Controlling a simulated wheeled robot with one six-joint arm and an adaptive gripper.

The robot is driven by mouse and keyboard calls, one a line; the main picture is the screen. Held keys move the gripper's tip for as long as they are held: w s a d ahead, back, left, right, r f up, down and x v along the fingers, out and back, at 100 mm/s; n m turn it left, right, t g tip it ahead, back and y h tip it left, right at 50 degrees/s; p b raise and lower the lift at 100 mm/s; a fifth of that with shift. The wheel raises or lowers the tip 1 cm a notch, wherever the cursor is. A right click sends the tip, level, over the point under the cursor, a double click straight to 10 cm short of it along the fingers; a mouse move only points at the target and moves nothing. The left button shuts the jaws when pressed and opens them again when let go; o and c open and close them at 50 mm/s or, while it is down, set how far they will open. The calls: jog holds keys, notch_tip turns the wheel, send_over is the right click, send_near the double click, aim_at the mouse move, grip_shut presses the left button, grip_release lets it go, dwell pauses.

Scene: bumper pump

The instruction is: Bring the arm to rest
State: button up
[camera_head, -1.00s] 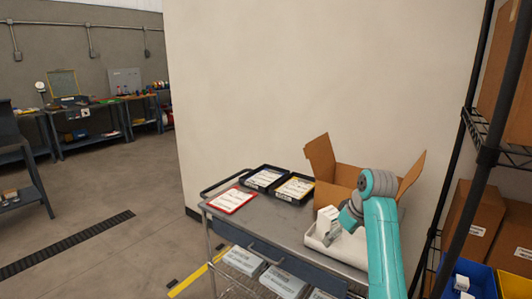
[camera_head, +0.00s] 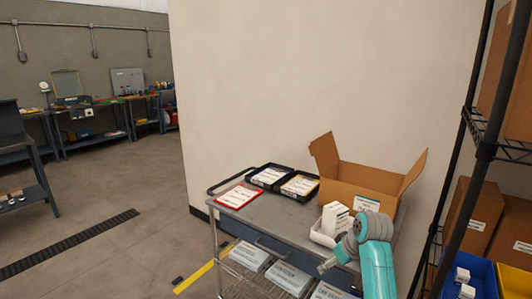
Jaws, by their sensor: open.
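My teal arm with grey joints rises at the lower right of the head view. My gripper (camera_head: 327,266) is the small grey end to the left of the arm, in front of the cart's near side. It is open, and nothing shows in it. It is apart from the white carton (camera_head: 335,216), which stands in a white tray (camera_head: 321,238) on the cart (camera_head: 265,214). My arm hides part of the tray and the cart's right end.
An open cardboard box (camera_head: 367,179) stands at the back of the cart. A black shelf rack (camera_head: 470,140) with boxes and blue bins (camera_head: 482,272) is close on the right. Floor at left is open.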

jog(key=s+a+f+m+t+h, duration=0.1)
jog(key=s+f+t, duration=0.1)
jog(key=s+f, duration=0.8)
jog(key=s+a+f+m+t, duration=0.1)
jog(key=s+f+m+t, duration=0.1)
jog(key=s+f, duration=0.85)
jog(key=s+f+m+t, duration=0.15)
jog(key=s+f, duration=0.25)
jog(key=s, duration=1.2)
jog(key=s+r+t, duration=0.2)
jog(key=s+r, duration=0.7)
jog(key=s, duration=0.3)
jog(key=s+r+t+h, duration=0.1)
jog(key=s+r+t, duration=0.1)
jog(key=s+r, duration=0.8)
jog(key=shift+s+a+m, duration=0.15)
jog(key=shift+s+m, duration=0.3)
jog(key=shift+s, duration=0.6)
